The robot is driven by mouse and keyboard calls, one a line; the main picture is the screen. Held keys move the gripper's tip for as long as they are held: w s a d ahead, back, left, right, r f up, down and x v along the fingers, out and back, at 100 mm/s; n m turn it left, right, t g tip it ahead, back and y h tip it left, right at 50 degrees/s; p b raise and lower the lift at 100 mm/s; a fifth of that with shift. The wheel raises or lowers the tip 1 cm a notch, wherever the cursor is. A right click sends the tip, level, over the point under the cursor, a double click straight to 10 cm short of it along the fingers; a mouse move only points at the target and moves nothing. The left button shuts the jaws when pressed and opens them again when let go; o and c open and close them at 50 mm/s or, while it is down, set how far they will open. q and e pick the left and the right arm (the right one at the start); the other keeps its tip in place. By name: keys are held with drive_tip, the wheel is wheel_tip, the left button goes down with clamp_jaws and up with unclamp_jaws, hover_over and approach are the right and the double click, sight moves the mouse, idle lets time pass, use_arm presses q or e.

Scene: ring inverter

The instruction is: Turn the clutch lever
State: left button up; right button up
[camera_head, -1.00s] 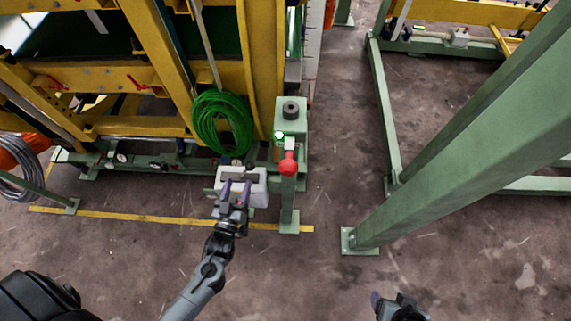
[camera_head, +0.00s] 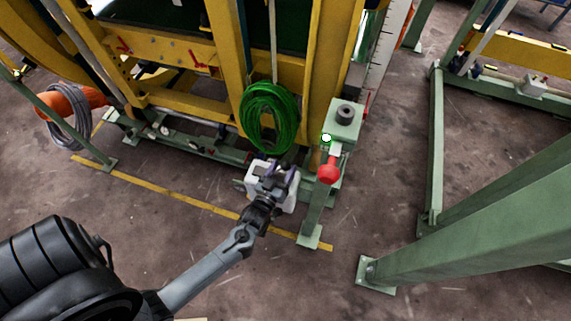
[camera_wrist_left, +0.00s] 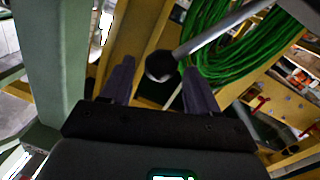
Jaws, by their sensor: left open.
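My left gripper (camera_head: 280,175) is open in front of a pale grey box (camera_head: 287,200) at the foot of the yellow frame, covering part of it. In the left wrist view, a grey rod (camera_wrist_left: 212,36) ends in a dark round knob (camera_wrist_left: 161,66). The knob appears between the two open fingers of the left gripper (camera_wrist_left: 157,88); I see no contact. No label shows which part is the clutch lever. My right gripper is out of view.
A green hose coil (camera_head: 268,118) hangs just above the left gripper. A thick green beam (camera_head: 470,228) slants at the right. The floor between is clear.

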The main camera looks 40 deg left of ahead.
use_arm(q)
drive_tip(key=shift+x, duration=1.15)
clamp_jaws()
